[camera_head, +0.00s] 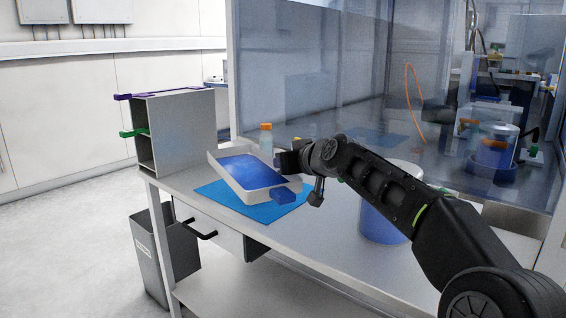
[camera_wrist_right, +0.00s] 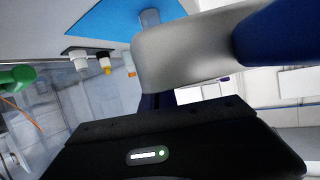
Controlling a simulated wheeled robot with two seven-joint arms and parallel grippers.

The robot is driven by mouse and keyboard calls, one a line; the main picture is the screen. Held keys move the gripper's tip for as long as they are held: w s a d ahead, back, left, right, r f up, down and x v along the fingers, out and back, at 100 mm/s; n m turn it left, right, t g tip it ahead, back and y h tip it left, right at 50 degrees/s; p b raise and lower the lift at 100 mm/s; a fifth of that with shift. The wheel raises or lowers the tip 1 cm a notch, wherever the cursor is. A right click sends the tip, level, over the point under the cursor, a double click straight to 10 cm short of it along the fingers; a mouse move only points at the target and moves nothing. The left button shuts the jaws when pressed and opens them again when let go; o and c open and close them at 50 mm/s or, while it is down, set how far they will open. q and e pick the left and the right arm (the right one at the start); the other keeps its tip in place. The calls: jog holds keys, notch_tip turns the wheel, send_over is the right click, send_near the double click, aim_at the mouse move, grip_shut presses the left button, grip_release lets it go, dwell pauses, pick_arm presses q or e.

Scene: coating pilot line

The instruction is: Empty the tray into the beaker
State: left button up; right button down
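The tray (camera_head: 217,164) is pale, shallow and rectangular and holds blue liquid. It is at the blue mat (camera_head: 212,193); I cannot tell whether it rests on it or is slightly raised. A dark blue block (camera_head: 284,194) sticks out at its right end. My right gripper (camera_head: 287,161) is at the tray's far right corner; its fingertips are hidden. The tray's pale wall (camera_wrist_right: 185,50) is close in the right wrist view. A large translucent vessel with blue in it, seemingly the beaker (camera_head: 380,222), stands right of the tray, partly behind my right arm. My left gripper is out of view.
A grey rack (camera_head: 180,125) stands at the bench's left end. An orange-capped bottle (camera_head: 266,138) stands behind the tray. A glazed enclosure (camera_head: 330,90) borders the bench's far side. A grey bin (camera_head: 160,258) is on the floor. The bench front (camera_head: 300,240) is clear.

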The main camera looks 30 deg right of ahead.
aim_at(285, 177)
jog(key=shift+f+b, duration=1.6)
jog(key=shift+f, duration=0.4)
jog(key=r+p, duration=0.1)
jog(key=p, duration=0.2)
jog(key=shift+r, duration=0.1)
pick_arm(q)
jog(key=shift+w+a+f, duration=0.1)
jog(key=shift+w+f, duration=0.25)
pick_arm(e)
jog(key=shift+g, duration=0.3)
